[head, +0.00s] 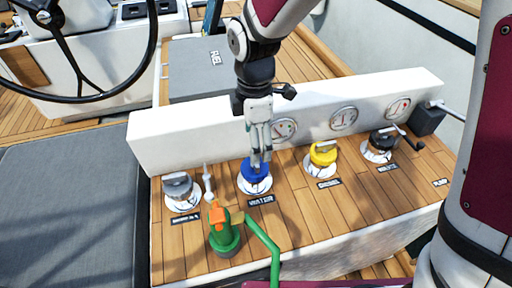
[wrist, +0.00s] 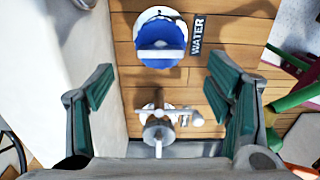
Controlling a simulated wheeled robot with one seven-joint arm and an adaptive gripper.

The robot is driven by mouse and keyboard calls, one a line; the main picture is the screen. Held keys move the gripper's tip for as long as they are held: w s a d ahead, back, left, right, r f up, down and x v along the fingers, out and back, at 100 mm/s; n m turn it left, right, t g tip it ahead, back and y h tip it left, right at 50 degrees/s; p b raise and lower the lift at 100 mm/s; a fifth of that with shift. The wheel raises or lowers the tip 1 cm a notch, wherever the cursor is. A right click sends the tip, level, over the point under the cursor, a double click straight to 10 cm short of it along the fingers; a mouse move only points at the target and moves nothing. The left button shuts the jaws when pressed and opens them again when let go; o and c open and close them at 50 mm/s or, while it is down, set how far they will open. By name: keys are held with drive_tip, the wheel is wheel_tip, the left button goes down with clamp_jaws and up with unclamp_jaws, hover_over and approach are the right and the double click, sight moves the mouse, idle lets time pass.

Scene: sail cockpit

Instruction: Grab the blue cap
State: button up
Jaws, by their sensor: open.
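The blue cap (head: 255,172) sits on a round white plate on the wooden deck, beside the label "WATER". In the wrist view the blue cap (wrist: 160,42) shows at the top centre, with a raised bar across it. My gripper (head: 259,160) reaches down from above, and its fingertips overlap the cap in the head view. In the wrist view my gripper (wrist: 160,95) has its two green-padded fingers wide apart, with nothing between the pads. The cap lies ahead of the fingers in that view. Whether the fingers touch it cannot be told.
A grey cap (head: 178,186), a yellow cap (head: 323,153) and a black cap (head: 383,139) sit along the same deck. A green and orange nozzle (head: 222,232) with a green hose stands in front. A white wall with gauges (head: 343,118) runs behind.

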drive_tip(key=shift+f+b, duration=0.45)
drive_tip(key=shift+f, duration=3.35)
drive_tip(key=c, duration=1.4)
